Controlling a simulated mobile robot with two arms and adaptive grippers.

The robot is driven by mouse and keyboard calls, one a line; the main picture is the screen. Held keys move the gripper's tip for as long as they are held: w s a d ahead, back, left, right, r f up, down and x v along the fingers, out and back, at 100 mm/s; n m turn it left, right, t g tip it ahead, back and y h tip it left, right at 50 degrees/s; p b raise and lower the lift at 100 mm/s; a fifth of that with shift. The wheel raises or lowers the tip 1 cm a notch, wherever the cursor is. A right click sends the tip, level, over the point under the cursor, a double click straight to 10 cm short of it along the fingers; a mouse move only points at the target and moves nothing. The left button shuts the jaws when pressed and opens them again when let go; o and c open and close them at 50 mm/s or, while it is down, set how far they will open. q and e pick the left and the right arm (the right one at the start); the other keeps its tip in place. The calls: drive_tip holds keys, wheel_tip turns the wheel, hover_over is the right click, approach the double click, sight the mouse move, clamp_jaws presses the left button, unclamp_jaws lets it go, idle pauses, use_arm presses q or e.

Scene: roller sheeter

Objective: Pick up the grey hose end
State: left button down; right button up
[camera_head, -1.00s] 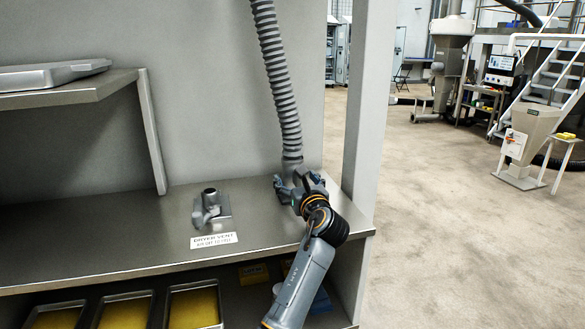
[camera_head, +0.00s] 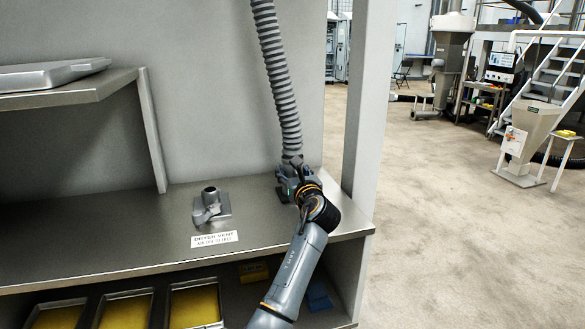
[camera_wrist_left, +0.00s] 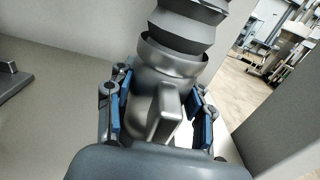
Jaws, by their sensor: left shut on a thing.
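The grey ribbed hose (camera_head: 280,85) hangs down the back wall to the right end of the metal shelf. Its smooth grey hose end (camera_wrist_left: 168,75) fills the middle of the left wrist view, with a flat lever-like tab on it. My left gripper (camera_head: 287,178) reaches it at the shelf's right side. Its blue-padded fingers (camera_wrist_left: 157,112) stand on both sides of the hose end, shut on it. The gripper hides most of the hose end in the head view. My right gripper is not in view.
A metal vent stub (camera_head: 209,203) on a square plate stands on the shelf, left of my gripper, behind a "DRYER VENT" label (camera_head: 214,239). An upright post (camera_head: 369,110) is close on the right. Yellow-filled trays (camera_head: 195,306) sit below. The shelf's left part is clear.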

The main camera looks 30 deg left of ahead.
use_arm(q)
drive_tip(key=shift+r, duration=0.15)
drive_tip(key=shift+r, duration=0.55)
drive_tip(key=s+d+r, duration=0.1)
drive_tip(key=s+r, duration=1)
drive_tip(key=s, duration=0.3)
drive_tip(key=shift+d+r+b, duration=0.3)
drive_tip(key=shift+d+b, duration=0.05)
drive_tip(key=shift+b, duration=0.1)
